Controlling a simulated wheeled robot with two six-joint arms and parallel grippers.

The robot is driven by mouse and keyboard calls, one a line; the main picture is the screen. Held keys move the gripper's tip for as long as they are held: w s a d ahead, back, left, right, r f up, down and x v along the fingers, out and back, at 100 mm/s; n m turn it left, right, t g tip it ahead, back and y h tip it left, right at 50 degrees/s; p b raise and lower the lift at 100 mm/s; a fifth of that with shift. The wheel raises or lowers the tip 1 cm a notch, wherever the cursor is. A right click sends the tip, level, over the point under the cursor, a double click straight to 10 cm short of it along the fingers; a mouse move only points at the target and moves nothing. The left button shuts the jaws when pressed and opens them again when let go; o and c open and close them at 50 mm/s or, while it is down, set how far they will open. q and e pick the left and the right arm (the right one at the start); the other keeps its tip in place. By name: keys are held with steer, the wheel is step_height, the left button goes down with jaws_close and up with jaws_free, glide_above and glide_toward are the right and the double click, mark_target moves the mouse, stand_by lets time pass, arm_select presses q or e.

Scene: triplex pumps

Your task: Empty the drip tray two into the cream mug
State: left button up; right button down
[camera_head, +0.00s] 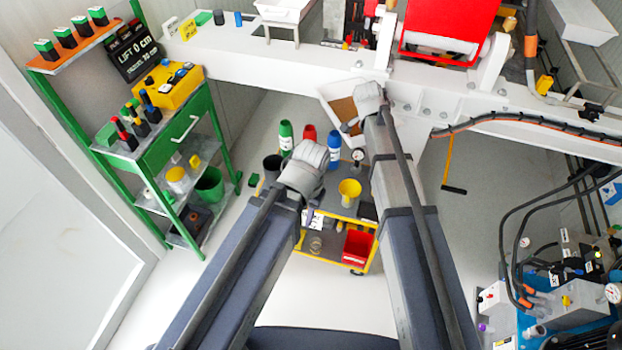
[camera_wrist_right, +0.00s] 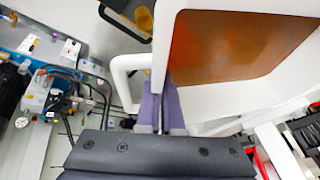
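A white drip tray (camera_head: 326,92) with a brown pool inside is beside the white beam in the head view. It fills the upper right of the right wrist view (camera_wrist_right: 178,75), with a white loop handle. My right gripper (camera_wrist_right: 161,106) has its purple fingers close together at this handle and appears shut on it. My left gripper (camera_head: 309,208) is over the cart; its fingertips are mostly hidden behind the wrist. A yellow mug (camera_head: 349,189) stands on the cart between my arms. No mug is clearly cream; I cannot tell whether this is the named one.
The yellow cart (camera_head: 368,222) carries bottles and a red bin (camera_head: 357,248). A green shelf trolley (camera_head: 150,165) with another yellow cup (camera_head: 177,180) stands at left. The white beam (camera_head: 260,62) crosses above. A pump unit with hoses (camera_head: 565,300) is at lower right.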

steer(key=s+d+f+n+y+b, duration=0.1)
steer(key=s+d+f+n+b, duration=0.1)
steer(key=s+d+f+b, duration=0.2)
steer(key=s+d+f+n+t+b, duration=0.1)
steer(key=s+d+f+b, duration=0.3)
steer(key=d+f+b, duration=0.6)
steer(key=shift+d+f+n+y+b, duration=0.35)
steer(key=shift+f+n+b, duration=0.35)
steer(key=shift+f+b, duration=3.1)
steer(key=shift+f+p, duration=0.25)
steer(key=shift+p, duration=0.1)
